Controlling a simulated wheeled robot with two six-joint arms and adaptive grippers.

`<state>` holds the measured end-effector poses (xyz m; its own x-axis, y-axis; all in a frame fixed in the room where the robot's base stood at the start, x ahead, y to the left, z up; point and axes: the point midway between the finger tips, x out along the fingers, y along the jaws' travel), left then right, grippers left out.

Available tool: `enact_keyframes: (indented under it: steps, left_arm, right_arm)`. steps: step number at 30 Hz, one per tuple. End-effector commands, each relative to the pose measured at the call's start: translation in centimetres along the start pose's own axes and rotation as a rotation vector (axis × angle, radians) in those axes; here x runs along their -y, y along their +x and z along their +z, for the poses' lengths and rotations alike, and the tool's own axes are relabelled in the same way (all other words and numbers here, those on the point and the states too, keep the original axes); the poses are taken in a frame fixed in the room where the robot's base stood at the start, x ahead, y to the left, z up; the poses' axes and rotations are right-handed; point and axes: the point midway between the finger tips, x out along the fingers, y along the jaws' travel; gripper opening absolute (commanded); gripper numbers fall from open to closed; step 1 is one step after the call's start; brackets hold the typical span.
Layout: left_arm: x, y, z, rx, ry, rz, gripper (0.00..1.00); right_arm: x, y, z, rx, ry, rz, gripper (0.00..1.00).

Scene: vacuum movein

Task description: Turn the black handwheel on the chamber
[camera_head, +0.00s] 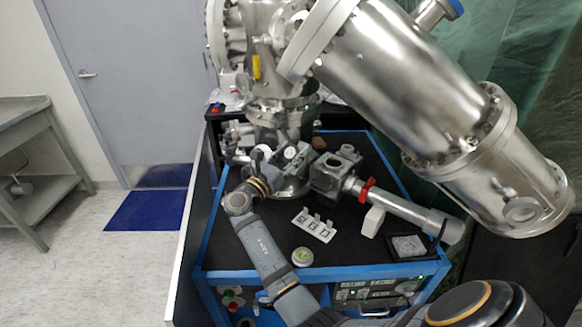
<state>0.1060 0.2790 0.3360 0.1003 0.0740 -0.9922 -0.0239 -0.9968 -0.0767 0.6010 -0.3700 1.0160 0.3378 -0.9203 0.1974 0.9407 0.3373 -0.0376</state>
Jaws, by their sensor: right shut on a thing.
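The steel chamber (268,103) stands at the back of a black-topped blue cart in the head view. My right gripper (288,157) is small and dark at the base of the chamber, among steel fittings. My right arm comes up from the lower right and bends towards it. The gripper is shut on a dark part there, which I take to be the black handwheel. The fingers and my wrist hide most of the handwheel, so its turn angle cannot be read. My left gripper is out of view.
A steel block with a tube (400,207) and red clamp lies right of the gripper. A white marker plate (314,225), a round green-topped level (302,257) and a grey square pad (407,246) lie on the cart top (345,262). A large steel cylinder (400,75) overhangs the right side.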

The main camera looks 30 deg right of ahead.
Motion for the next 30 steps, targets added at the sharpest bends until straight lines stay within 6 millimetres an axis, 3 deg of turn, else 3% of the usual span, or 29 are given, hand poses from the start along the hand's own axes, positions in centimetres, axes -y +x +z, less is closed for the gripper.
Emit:
enact_keyframes:
  steps: [1,6,20,24,30]
  left_arm:
    - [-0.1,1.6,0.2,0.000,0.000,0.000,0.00]
    - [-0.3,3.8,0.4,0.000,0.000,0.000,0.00]
    - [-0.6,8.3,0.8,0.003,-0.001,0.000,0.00]
    - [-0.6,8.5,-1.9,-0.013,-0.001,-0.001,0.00]
    - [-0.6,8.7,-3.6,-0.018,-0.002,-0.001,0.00]
  right_arm:
    - [-0.2,-0.2,-0.8,-0.001,0.025,-0.036,0.18]
    - [-0.1,-0.1,-0.6,-0.001,0.116,-0.172,0.18]
    - [0.0,-0.1,-0.4,0.000,0.337,-0.510,0.18]
    - [0.0,-0.1,-0.3,-0.002,0.388,-0.586,0.18]
    - [0.1,-0.1,-0.2,-0.002,0.436,-0.662,0.18]
